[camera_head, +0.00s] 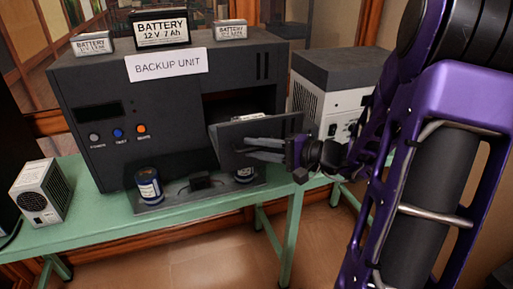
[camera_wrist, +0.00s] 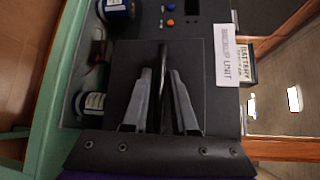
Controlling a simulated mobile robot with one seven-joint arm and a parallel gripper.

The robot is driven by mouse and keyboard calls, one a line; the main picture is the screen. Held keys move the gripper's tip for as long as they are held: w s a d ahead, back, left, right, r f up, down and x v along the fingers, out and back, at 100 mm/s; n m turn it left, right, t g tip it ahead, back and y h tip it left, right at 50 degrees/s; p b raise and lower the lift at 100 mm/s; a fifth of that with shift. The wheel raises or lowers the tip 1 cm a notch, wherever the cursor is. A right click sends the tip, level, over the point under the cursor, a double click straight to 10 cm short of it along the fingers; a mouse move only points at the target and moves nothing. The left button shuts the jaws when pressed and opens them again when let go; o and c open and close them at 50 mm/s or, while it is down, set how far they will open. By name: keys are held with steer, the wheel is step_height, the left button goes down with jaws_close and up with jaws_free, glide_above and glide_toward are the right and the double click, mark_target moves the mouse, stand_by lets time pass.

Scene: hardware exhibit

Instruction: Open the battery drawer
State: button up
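The black backup unit (camera_head: 165,100) stands on a green table. Its battery drawer (camera_head: 235,152) is at the lower right of the unit's front. The drawer's front panel stands out from the body, with a dark opening behind it and the top of a light object just showing inside. My gripper (camera_head: 255,149) is at the drawer front, reaching in from the right. In the wrist view the two grey fingers (camera_wrist: 160,80) lie on either side of a thin dark handle (camera_wrist: 162,55) and appear closed on it; their contact is hard to see.
Two blue-and-white cylinders (camera_head: 149,187) stand on a low ledge in front of the unit, one partly hidden under the drawer. Several batteries (camera_head: 160,28) sit on top of the unit. A white box (camera_head: 40,192) is at left, a grey-white device (camera_head: 325,95) at right.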

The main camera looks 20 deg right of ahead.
steer(key=v, duration=1.7)
steer(key=shift+s+d, duration=0.15)
steer(key=shift+s, duration=0.05)
steer(key=shift+f, duration=0.1)
